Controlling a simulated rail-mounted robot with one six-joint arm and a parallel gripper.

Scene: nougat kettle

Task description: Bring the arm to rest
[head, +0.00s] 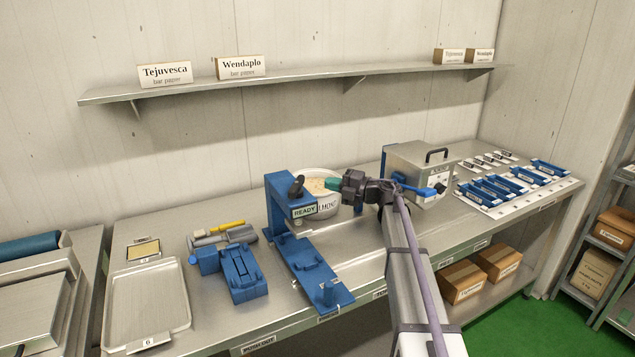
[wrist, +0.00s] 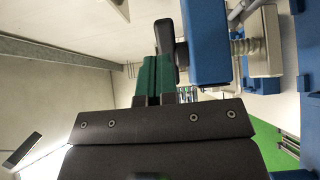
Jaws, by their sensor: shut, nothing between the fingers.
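My gripper (head: 333,184) is over the middle of the steel bench, at the right of the blue stand (head: 280,208) with the READY sign (head: 304,211). Its green fingers are shut together and empty in the wrist view (wrist: 152,78). In the wrist view a dark handle and a blue block (wrist: 205,40) show close beside the fingers; I cannot tell whether they touch. A white round bowl or kettle (head: 323,206) stands behind the gripper and is partly hidden by the blue stand.
A steel box with a black handle (head: 418,170) stands right of my arm, with blue trays (head: 497,188) beyond it. At left are a blue fixture (head: 242,272) and a metal tray (head: 147,305). A wall shelf (head: 300,82) holds paper boxes. The air above the bench is mostly free.

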